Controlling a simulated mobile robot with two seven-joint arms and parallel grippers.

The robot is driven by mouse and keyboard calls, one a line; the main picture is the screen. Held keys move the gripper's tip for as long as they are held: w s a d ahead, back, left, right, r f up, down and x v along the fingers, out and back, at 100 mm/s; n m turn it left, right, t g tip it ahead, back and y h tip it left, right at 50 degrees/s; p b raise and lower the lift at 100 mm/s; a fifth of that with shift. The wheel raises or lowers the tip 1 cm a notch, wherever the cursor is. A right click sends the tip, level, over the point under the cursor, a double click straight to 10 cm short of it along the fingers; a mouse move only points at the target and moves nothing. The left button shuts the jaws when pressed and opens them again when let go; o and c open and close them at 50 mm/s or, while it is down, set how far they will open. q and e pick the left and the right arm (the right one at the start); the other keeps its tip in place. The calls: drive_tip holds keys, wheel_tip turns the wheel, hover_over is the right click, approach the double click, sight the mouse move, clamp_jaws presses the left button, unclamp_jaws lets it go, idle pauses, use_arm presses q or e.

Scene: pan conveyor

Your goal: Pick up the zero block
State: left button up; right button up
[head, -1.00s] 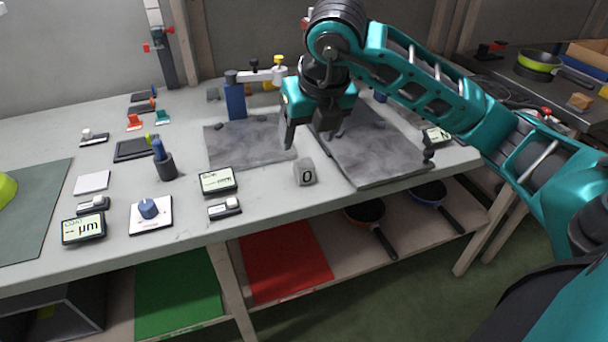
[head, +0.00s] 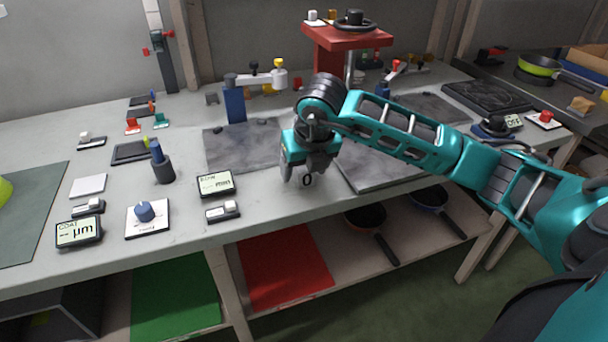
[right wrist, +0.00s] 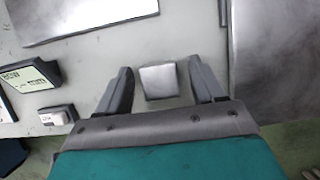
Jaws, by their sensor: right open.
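The zero block (head: 307,181) is a small grey cube with a black 0 on its front face. It sits on the grey workbench, and its upper part is hidden by my right gripper in the head view. My right gripper (head: 299,177) is over the block, pointing down. In the right wrist view, the block's top (right wrist: 158,81) lies between the two spread fingers (right wrist: 160,90), with a gap on each side. The fingers are open and hold nothing. My left gripper is not in view.
Grey stone slabs (head: 232,148) lie behind and right of the block. A display (head: 215,184) and a small switch box (head: 222,211) stand to its left. The bench's front edge is close. Pans (head: 366,216) lie on the shelf below.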

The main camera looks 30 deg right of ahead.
drive_tip(key=shift+c, duration=0.4)
clamp_jaws()
